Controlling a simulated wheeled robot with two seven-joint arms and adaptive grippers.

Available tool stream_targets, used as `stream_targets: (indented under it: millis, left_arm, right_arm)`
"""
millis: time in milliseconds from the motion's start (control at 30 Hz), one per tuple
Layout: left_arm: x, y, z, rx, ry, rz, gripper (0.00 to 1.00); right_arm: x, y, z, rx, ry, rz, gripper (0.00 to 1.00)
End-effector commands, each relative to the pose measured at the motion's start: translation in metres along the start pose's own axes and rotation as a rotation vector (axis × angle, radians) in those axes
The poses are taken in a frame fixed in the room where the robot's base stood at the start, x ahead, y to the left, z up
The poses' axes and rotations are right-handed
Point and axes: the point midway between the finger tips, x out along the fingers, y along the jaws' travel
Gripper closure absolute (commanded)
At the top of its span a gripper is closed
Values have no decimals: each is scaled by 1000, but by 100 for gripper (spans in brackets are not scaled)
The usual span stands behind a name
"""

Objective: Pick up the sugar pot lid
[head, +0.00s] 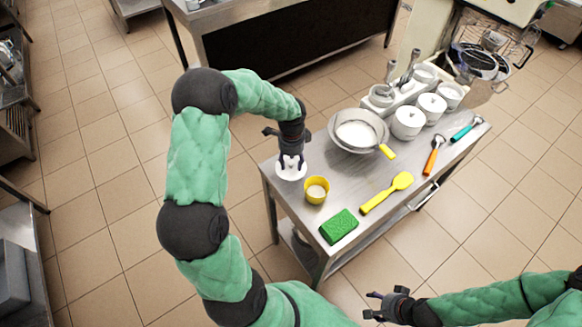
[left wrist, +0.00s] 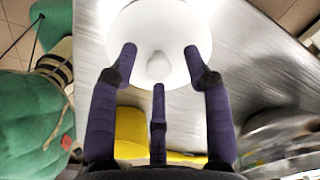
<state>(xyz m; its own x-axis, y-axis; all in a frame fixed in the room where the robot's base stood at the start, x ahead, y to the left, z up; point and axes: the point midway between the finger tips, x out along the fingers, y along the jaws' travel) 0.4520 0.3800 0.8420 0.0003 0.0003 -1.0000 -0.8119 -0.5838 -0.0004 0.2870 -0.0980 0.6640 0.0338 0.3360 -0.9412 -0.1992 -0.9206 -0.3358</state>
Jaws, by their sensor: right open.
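My left gripper (head: 291,162) points down over the lid. In the left wrist view its purple fingers (left wrist: 160,62) are spread around the knob, with visible gaps. My right gripper (head: 376,305) is open and empty, off the table's near side. White pots (head: 408,124) stand at the table's back right; I cannot tell which is the sugar pot.
On the steel table (head: 345,185) are a yellow cup (head: 316,190), green sponge (head: 338,226), yellow spatula (head: 388,193), metal bowl of white powder (head: 340,143), orange tool (head: 434,154) and teal tool (head: 466,128). The yellow cup is close to the lid. A machine stands behind.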

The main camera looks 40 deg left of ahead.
Motion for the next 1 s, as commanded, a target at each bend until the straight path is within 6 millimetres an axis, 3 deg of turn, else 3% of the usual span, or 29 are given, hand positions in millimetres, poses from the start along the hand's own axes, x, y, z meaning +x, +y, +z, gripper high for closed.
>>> stream_targets:
  millis: [33, 133, 667, 900, 1000]
  left_arm:
    - [0, 0, 0, 0, 0, 0, 67]
    - [0, 0, 0, 0, 0, 0, 91]
    - [-6, 0, 0, -1, 0, 0, 96]
    - [-33, -1, 0, -1, 0, -2, 96]
    - [-47, 2, -12, 4, 1, -2, 96]
  right_arm:
    - [0, 0, 0, 0, 0, 0, 42]
    - [0, 0, 0, 0, 0, 0, 42]
    - [-2, -1, 0, 0, 0, 0, 42]
    - [-10, -4, 0, 0, 0, 0, 42]
    - [-15, -5, 0, 0, 0, 0, 42]
